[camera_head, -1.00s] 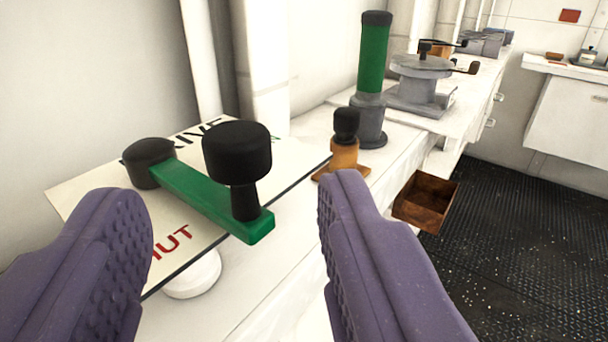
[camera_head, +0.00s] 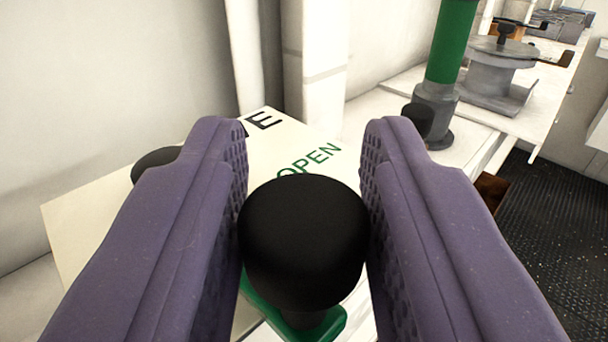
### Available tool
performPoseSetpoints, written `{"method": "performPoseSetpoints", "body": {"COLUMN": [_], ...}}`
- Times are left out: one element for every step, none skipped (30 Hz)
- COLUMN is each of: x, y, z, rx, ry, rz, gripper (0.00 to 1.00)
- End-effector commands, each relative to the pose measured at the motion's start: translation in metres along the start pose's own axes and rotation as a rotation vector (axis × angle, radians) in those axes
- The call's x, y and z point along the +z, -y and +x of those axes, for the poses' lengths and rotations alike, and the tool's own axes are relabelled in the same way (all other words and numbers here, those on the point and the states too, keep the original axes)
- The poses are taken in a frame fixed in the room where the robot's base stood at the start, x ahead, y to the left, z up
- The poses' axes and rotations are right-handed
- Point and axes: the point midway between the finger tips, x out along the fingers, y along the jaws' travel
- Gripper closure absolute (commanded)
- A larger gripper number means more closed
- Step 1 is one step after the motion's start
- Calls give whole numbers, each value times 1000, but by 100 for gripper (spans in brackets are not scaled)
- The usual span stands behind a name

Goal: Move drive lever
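The drive lever has a black round knob (camera_head: 304,240) on a green arm (camera_head: 335,325). Its black pivot cap (camera_head: 155,160) shows at the left, partly behind a finger. The lever sits on a cream plate (camera_head: 85,225) with green "OPEN" lettering and the end of a black word. My gripper (camera_head: 306,170) has its two purple ridged fingers on either side of the knob, close against it, and looks shut on it. The fingers hide most of the green arm and much of the plate, and the "SHUT" lettering is out of sight.
A green-and-grey upright cylinder (camera_head: 447,60) stands on the bench beyond the right finger, with a small black knob (camera_head: 417,118) before it. A grey round fixture (camera_head: 502,65) is farther back. A brown box (camera_head: 490,190) is partly hidden. Dark floor (camera_head: 555,215) is clear at right.

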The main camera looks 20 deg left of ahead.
Motion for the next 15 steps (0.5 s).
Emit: {"method": "performPoseSetpoints", "body": {"x": [0, 0, 0, 0, 0, 0, 0, 1, 1, 1, 1, 2, 2, 3, 4], "y": [0, 0, 0, 0, 0, 0, -1, -1, -2, -3, -4, -5, -6, -8, -9], "z": [0, 0, 0, 0, 0, 0, 0, 1, 1, 2, 3, 4, 5, 6, 8], "rx": [0, 0, 0, 0, -1, -3, -5, -10, -18, -25, -35, -50, -63, -78, -101], "ry": [0, 0, 0, 0, 0, 0, -1, -1, -2, -2, -3, -3, -3, -3, -2], "rz": [0, 0, 0, 0, 0, 0, 0, 1, 0, 1, 0, -1, 0, -1, -2], "gripper": [100, 100, 100, 100, 100, 100, 100, 100, 100, 100, 100, 100, 100, 100, 100]}}
